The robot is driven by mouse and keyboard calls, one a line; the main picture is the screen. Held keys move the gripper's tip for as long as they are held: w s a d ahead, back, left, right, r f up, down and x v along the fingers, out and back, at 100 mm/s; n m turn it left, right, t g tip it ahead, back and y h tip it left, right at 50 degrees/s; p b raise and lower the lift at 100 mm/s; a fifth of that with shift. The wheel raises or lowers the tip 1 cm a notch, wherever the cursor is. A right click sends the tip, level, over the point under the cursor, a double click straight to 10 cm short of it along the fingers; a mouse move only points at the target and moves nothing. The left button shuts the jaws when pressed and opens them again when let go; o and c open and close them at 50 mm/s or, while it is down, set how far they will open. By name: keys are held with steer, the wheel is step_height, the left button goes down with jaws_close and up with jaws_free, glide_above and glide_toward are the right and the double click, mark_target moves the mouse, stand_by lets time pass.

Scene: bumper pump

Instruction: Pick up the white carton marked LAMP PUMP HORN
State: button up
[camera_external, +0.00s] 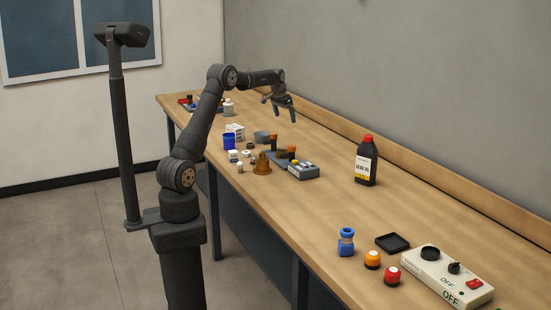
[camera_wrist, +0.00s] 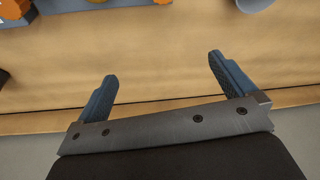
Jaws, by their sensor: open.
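A white carton (camera_external: 235,131) stands among small items on the workbench, behind a blue cup; its print is too small to read. A smaller white and blue box (camera_external: 233,156) stands nearer the front edge; its marking cannot be read either. My gripper (camera_external: 285,114) is open and empty above the back part of the bench, to the right of the white carton and apart from it. In the wrist view my gripper's two blue fingers (camera_wrist: 162,68) are spread over bare wood near the bench edge. No white carton shows there.
Close around lie the blue cup (camera_external: 229,142), a brown cone-shaped part (camera_external: 262,164) and a grey case (camera_external: 303,170). A dark bottle with a red cap (camera_external: 366,161) stands right. A switch box (camera_external: 447,275) is at the near end.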

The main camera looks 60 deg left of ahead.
steer(key=s+a, duration=0.5)
steer(key=a, duration=0.3)
steer(key=s+a, duration=0.5)
steer(key=a, duration=0.3)
steer(key=t, duration=0.1)
glide_toward(233, 127)
steer(key=x, duration=0.8)
steer(key=shift+w+a+f, duration=0.2)
steer(key=shift+f, duration=0.1)
steer(key=shift+x, duration=2.7)
steer(key=shift+s, duration=0.1)
steer(key=c, duration=0.9)
